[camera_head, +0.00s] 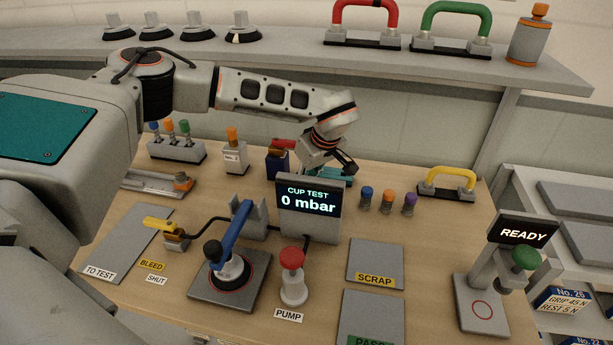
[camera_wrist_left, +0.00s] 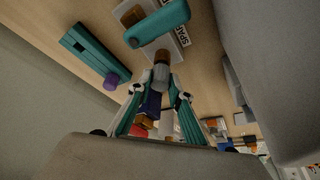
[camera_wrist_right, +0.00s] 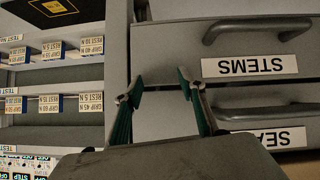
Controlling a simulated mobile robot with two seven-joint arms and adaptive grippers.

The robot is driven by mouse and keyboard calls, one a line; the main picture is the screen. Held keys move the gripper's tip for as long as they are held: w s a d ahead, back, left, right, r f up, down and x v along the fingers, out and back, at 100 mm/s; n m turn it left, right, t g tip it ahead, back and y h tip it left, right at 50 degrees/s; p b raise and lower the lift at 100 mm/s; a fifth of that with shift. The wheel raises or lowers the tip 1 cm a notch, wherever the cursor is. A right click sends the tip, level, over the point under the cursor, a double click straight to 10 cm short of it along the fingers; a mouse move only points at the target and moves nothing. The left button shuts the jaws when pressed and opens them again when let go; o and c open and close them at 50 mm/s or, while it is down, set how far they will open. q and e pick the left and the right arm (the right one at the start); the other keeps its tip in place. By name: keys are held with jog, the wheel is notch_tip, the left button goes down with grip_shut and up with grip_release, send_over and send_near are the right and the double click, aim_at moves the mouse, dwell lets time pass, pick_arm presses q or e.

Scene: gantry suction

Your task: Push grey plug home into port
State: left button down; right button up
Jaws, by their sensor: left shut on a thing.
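In the left wrist view my left gripper (camera_wrist_left: 161,88) is shut on a small grey cylinder, which looks like the grey plug (camera_wrist_left: 161,68). The plug's far end points at a pale block (camera_wrist_left: 176,52) beside a "SPARE" label. I cannot make out the port, or whether the plug touches it. In the head view my left gripper (camera_head: 336,158) is low behind the "CUP TEST" display (camera_head: 311,209), which hides part of that spot. My right gripper (camera_wrist_right: 160,88) is open and empty in front of grey drawers; it is outside the head view.
A teal bar (camera_wrist_left: 160,23) and a teal block (camera_wrist_left: 92,54) with a purple knob lie close to the left gripper. Coloured pegs (camera_head: 388,200) stand right of the display. A drawer marked "STEMS" (camera_wrist_right: 200,52) faces the right gripper.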

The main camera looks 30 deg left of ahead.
pick_arm(q)
jog(key=shift+f, duration=0.7)
jog(key=c, duration=1.8)
grip_release()
jog(key=shift+o, duration=0.2)
jog(key=shift+r, duration=0.1)
jog(key=v, duration=1.2)
jog(key=shift+d, duration=0.1)
